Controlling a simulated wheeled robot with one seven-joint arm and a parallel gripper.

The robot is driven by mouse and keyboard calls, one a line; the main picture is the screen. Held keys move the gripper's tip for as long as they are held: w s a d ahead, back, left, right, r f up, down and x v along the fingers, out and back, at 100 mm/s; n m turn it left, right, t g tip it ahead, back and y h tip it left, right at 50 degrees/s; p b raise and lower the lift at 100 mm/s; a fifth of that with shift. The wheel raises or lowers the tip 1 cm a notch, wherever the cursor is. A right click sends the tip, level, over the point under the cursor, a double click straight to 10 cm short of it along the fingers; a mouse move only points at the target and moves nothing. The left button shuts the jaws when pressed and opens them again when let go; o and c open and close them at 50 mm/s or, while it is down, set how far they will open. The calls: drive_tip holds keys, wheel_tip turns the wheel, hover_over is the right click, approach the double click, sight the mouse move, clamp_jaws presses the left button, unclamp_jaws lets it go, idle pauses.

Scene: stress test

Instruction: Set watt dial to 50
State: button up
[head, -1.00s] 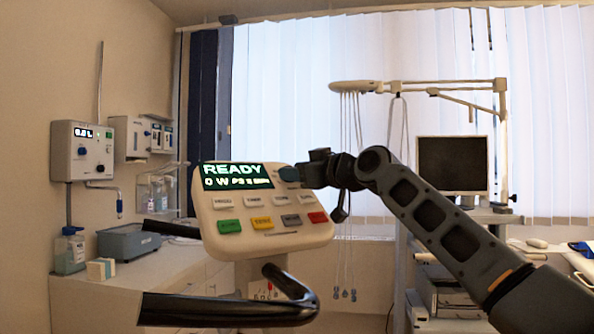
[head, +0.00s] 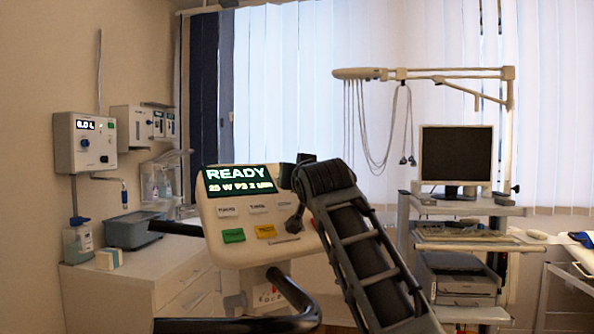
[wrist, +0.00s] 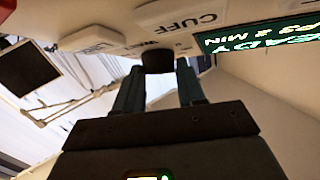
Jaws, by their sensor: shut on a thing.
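The console (head: 240,247) is a cream panel with a lit green display (head: 238,180). The display reads READY, with a second line that looks like 25 W. In the wrist view the display (wrist: 262,36) shows upside down. The watt dial (wrist: 157,60) is a dark round knob on the panel, between my fingertips. My gripper (wrist: 157,72) is shut on it, one finger on each side. In the head view my gripper (head: 289,175) is at the console's upper right corner, and my arm hides the dial and the panel's right part.
Dark handlebars (head: 285,305) curve below the console. A cart with a monitor (head: 456,155) stands at the right. A counter (head: 150,285) with a grey box (head: 130,232) lies at the left. A hanging cable arm (head: 430,75) is behind.

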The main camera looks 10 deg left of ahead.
drive_tip(key=m+h, duration=0.4)
drive_tip(key=shift+s+a+m+b, duration=0.1)
drive_tip(key=shift+a+m+b, duration=0.25)
drive_tip(key=shift+a+m, duration=0.05)
drive_tip(key=shift+a+r+m+g+h, duration=0.15)
drive_tip(key=shift+m+g+h, duration=0.2)
drive_tip(key=shift+m+h, duration=0.95)
drive_tip(key=shift+a+r+m+g+h, duration=0.15)
drive_tip(key=shift+m+g+h, duration=0.2)
drive_tip(key=shift+m+h, duration=0.9)
drive_tip(key=shift+d+m, duration=0.1)
drive_tip(key=shift+m, duration=0.15)
drive_tip(key=o, duration=1)
drive_tip(key=shift+o, duration=0.2)
drive_tip(key=b+v, duration=0.2)
drive_tip(key=v, duration=0.5)
drive_tip(key=shift+s, duration=0.3)
drive_tip(key=shift+r, duration=0.1)
